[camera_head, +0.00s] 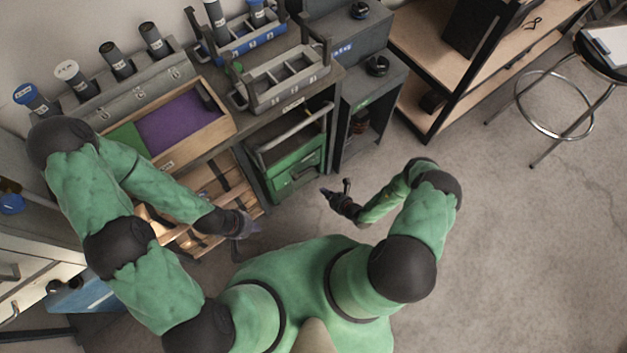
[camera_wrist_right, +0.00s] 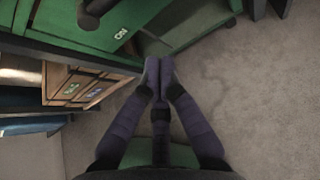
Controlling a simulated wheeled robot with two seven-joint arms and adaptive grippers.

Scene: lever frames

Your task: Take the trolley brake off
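The green trolley (camera_head: 292,165) with a grey push handle stands under the right end of the workbench in the head view. A green panel with a white label shows in the right wrist view (camera_wrist_right: 75,22). I cannot clearly make out a brake lever; a dark knobbed bar (camera_wrist_right: 97,12) crosses that panel. My right gripper (camera_head: 327,192) is just in front of the trolley's lower right side. In the wrist view its fingertips (camera_wrist_right: 158,66) meet with nothing visible between them. My left gripper (camera_head: 252,228) hangs low, left of the trolley's front; its fingers are too small to read.
The workbench (camera_head: 221,155) carries a wooden tray (camera_head: 228,121) and a grey caddy (camera_head: 285,98). Wooden crates (camera_head: 203,184) sit below it. A grey cabinet (camera_head: 375,95) stands right of the trolley. A shelf (camera_head: 467,83) and stool (camera_head: 603,55) are farther right. The floor (camera_head: 520,240) at right is clear.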

